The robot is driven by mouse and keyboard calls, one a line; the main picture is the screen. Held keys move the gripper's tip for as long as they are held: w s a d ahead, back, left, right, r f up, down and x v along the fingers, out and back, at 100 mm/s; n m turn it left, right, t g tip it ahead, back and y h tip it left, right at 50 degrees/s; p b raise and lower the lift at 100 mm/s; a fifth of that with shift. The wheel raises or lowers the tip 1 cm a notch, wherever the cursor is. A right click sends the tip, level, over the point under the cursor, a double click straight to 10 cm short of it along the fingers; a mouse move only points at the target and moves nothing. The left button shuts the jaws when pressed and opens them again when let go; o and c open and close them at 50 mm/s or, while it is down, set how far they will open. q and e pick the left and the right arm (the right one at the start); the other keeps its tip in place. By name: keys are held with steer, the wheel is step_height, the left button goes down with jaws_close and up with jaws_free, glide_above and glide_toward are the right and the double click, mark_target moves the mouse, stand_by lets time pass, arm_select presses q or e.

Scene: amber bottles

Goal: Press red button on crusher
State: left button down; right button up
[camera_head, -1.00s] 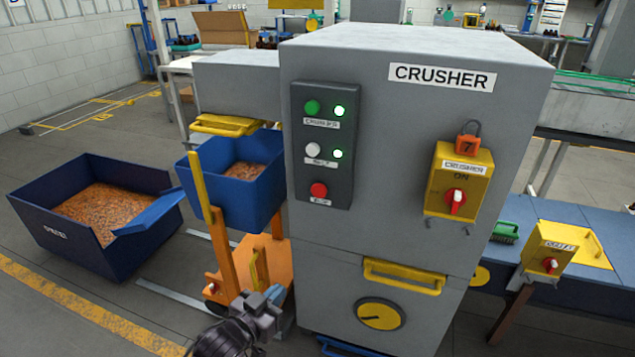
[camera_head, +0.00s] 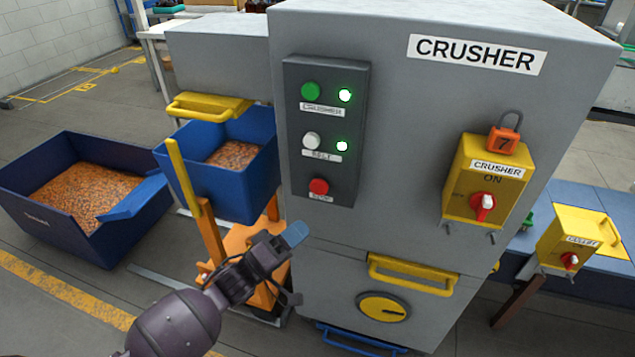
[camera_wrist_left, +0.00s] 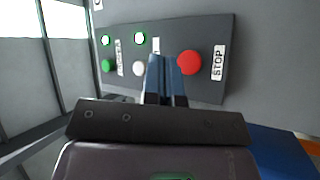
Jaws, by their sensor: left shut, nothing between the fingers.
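The crusher (camera_head: 400,130) is a large grey cabinet with a dark control panel (camera_head: 300,185) on its front. The red button (camera_head: 319,187) is lowest on the panel, below a white button (camera_head: 310,141) and a green button (camera_head: 310,91). Two green lamps beside the upper buttons are lit. My left gripper (camera_head: 296,234) is shut and empty, below and left of the red button, apart from it in the head view. In the left wrist view the blue fingertips (camera_wrist_left: 166,70) appear just left of the red button (camera_wrist_left: 189,62), labelled STOP. My right gripper is not in view.
A yellow switch box (camera_head: 484,185) with a red knob and orange padlock is on the crusher's right. A yellow handle (camera_head: 412,276) juts out below. A blue bin (camera_head: 225,195) on an orange lift truck (camera_head: 208,240) stands left. Another blue bin (camera_head: 60,235) sits farther left.

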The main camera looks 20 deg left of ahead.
mark_target(320, 186)
arm_select(q)
steer(key=shift+s+d+r+n+h, duration=0.15)
steer(key=shift+s+r+n+h, duration=0.2)
steer(key=shift+n, duration=0.35)
steer(key=w+b, duration=0.3)
steer(key=w, duration=0.5)
steer(key=shift+w+d, duration=0.15)
steer(key=shift+w, duration=0.25)
stand_by(0.6)
stand_by(0.7)
